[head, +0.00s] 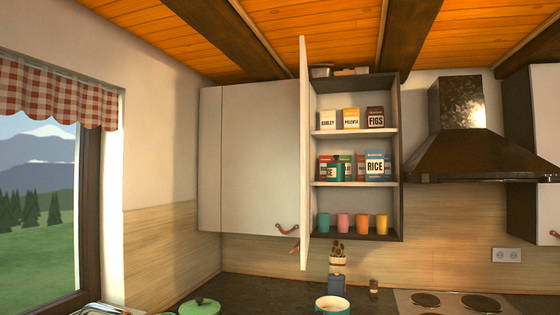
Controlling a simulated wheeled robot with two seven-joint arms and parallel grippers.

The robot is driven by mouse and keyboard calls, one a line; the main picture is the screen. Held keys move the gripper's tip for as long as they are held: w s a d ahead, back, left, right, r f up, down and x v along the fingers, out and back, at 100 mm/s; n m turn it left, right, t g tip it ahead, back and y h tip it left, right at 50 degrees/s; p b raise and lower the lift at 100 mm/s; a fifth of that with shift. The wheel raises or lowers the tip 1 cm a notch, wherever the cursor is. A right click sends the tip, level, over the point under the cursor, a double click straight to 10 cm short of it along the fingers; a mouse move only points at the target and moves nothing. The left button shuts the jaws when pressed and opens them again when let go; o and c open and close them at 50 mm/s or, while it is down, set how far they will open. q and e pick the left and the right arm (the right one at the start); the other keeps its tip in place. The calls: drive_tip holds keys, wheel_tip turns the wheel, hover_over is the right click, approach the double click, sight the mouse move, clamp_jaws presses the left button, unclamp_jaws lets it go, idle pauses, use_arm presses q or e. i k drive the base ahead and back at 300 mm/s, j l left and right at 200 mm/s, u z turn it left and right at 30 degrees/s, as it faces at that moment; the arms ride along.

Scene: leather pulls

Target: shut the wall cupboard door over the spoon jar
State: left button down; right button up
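The wall cupboard door (303,160) stands wide open and shows nearly edge-on, at the left side of the open cupboard (397,160). A brown leather pull (294,247) shows at the lower left of this door.
Boxes, including a rice box (375,166), and several coloured cups (361,223) fill the shelves. A shut cupboard door (262,155) with its own leather pull is at left. A range hood (457,150) hangs at right above a hob (455,302).

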sight(302, 246)
drive_tip(key=i+u, duration=0.15)
drive_tip(key=u, duration=0.25)
drive_tip(key=i+l+u, duration=0.1)
drive_tip(key=u, duration=0.35)
drive_tip(key=i+l+u, duration=0.1)
drive_tip(key=l+u, duration=0.15)
drive_tip(key=u, duration=0.15)
